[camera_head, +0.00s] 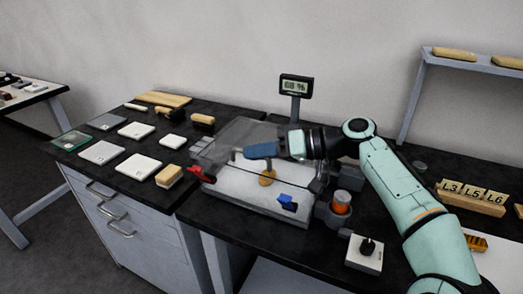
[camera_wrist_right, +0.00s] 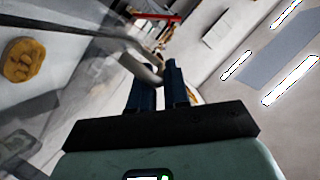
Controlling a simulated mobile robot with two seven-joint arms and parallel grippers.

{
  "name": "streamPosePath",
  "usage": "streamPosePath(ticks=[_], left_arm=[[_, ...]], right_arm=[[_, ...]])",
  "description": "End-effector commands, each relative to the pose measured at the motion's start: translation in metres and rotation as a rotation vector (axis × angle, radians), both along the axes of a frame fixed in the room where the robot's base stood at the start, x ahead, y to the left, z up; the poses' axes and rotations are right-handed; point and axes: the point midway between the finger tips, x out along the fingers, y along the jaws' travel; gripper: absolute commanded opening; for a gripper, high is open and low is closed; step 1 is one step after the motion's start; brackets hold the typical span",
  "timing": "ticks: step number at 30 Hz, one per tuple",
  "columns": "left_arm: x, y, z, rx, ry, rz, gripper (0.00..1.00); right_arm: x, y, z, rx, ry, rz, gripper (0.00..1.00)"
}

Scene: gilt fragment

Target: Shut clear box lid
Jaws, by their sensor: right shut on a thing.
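The clear box (camera_head: 232,203) stands on the dark bench with a pale floor inside. Its see-through lid (camera_head: 243,132) is raised and tilted at the back; its exact angle is hard to tell. My right gripper (camera_head: 248,152) reaches in from the right above the box. In the right wrist view its dark fingers (camera_wrist_right: 158,85) are shut on a grey bar-like part (camera_wrist_right: 140,66) that appears to belong to the lid. A gold fragment (camera_head: 267,178) lies inside the box and also shows in the right wrist view (camera_wrist_right: 22,60). My left gripper is not in view.
A red clamp-like part (camera_head: 203,174) is at the box's left and a blue piece (camera_head: 288,202) at its front. A small display (camera_head: 296,86) stands behind. An orange jar (camera_head: 341,202) and a knob box (camera_head: 364,253) are to the right. White tiles (camera_head: 138,166) lie left.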

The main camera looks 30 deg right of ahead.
Motion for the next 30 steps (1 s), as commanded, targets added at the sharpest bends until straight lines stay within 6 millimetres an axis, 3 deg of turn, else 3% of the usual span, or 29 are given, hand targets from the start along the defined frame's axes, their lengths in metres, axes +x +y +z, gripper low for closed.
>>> streamPosePath(ticks=[16, 17, 18, 30], left_arm=[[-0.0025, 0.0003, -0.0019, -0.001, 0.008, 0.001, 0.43], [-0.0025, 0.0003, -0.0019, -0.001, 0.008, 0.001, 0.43], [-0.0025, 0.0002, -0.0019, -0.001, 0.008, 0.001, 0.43], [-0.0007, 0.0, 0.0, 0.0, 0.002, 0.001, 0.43]], right_arm=[[0.0025, 0.0013, -0.0055, 0.001, 0.006, 0.008, 0.0], [0.0025, 0.0013, -0.0056, 0.0, 0.007, 0.008, 0.26], [0.0027, 0.0012, -0.0057, 0.001, 0.006, 0.007, 0.37], [-0.001, -0.0069, -0.0021, -0.001, 0.003, -0.001, 0.37]])
